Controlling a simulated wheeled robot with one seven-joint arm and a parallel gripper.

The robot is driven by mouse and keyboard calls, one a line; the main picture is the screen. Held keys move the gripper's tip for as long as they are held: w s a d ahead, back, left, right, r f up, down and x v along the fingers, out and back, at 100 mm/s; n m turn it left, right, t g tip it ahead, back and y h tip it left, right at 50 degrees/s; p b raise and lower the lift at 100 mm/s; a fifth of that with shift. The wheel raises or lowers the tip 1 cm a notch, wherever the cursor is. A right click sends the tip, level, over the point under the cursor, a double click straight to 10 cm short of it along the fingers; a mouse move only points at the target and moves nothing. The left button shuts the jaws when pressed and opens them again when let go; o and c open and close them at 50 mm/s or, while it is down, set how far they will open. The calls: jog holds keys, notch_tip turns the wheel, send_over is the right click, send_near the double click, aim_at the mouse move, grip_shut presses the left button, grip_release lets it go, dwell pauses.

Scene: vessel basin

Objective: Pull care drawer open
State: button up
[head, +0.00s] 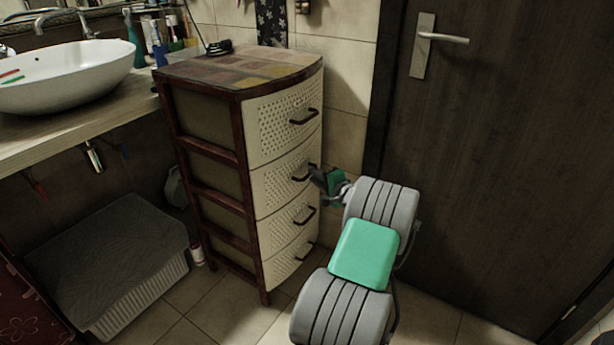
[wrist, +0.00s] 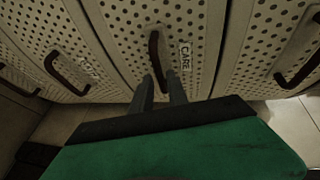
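The care drawer (head: 275,188) is the second from the top of a cabinet with cream perforated fronts; its front looks flush with the others. In the wrist view the care drawer (wrist: 190,18) carries a "CARE" label beside its dark curved handle (wrist: 154,48). My gripper (head: 316,172) is at this handle, at its right end in the head view. In the wrist view my gripper (wrist: 160,78) has its two fingers apart, with the handle's near end running between them. Contact with the handle cannot be made out.
The cabinet's other drawers include the top one (head: 284,120) and the bottom one (head: 288,262), all looking shut. A dark door (head: 490,150) stands to the right. A washbasin (head: 70,75) and a lidded basket (head: 110,260) are on the left. Tiled floor (head: 225,310) is clear in front.

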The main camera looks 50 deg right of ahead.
jog(key=x, duration=0.3)
jog(key=shift+w+d+b, duration=0.1)
jog(key=shift+b, duration=0.2)
jog(key=shift+c, duration=0.3)
grip_shut()
dwell(0.8)
